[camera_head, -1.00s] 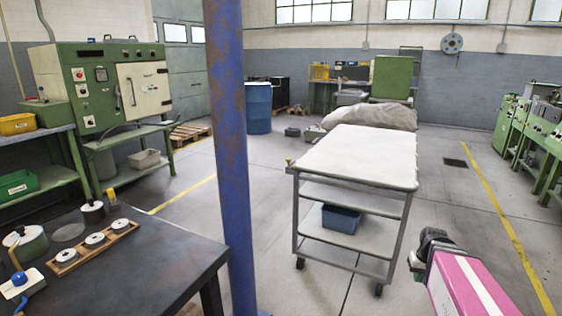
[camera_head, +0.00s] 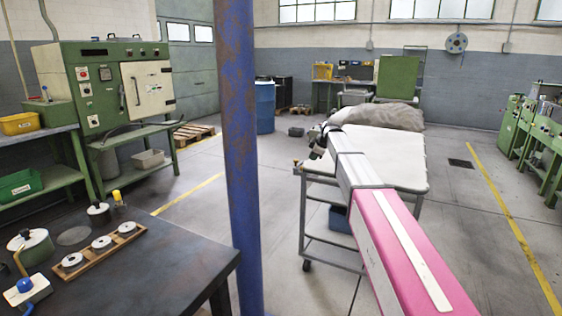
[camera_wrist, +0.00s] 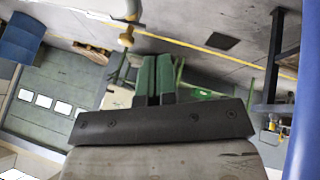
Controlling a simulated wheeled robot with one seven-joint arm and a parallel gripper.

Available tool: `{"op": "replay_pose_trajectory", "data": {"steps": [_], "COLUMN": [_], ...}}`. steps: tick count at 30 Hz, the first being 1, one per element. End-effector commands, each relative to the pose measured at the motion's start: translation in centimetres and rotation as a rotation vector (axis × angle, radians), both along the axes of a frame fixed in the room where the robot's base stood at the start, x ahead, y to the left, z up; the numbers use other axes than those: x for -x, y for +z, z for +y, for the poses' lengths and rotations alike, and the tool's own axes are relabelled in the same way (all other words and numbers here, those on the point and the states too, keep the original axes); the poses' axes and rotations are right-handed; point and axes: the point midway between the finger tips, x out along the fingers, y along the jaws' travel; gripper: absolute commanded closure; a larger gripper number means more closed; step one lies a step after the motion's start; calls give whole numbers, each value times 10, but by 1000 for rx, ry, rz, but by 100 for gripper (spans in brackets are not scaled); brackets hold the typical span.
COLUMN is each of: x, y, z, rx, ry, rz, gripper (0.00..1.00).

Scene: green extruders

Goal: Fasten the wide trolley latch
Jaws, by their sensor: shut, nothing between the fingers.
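The trolley (camera_head: 413,178) has a white top and lower shelves on a grey frame. A small brass-coloured knob (camera_head: 297,163), seemingly the latch, sticks out at its left corner; it also shows in the wrist view (camera_wrist: 127,37), near the pale trolley edge. Its fine shape is too small to tell. My gripper (camera_head: 317,143) is above the trolley's left end, close to the knob but apart from it. In the wrist view my gripper (camera_wrist: 155,62) has its green fingers together with nothing between them. My arm hides much of the trolley's top and front.
A blue pillar (camera_head: 238,150) stands left of the trolley. A dark table (camera_head: 170,265) with a wooden holder (camera_head: 100,248) is at the front left. Open floor (camera_head: 490,240) lies to the right.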

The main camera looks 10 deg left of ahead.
Motion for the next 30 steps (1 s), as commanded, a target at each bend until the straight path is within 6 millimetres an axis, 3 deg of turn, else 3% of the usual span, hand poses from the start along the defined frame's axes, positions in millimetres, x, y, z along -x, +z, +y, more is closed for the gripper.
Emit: {"op": "replay_pose_trajectory", "data": {"steps": [1, 5, 17, 23, 30], "x": [-10, -17, -17, -25, -42], "y": [9, 21, 22, 7, -29], "z": [5, 12, 13, 21, 38], "rx": [2, 7, 8, 8, 8], "ry": [23, 64, 71, 71, 71], "rz": [-17, -45, -50, -48, -47], "gripper": [100, 100, 100, 100, 100]}}
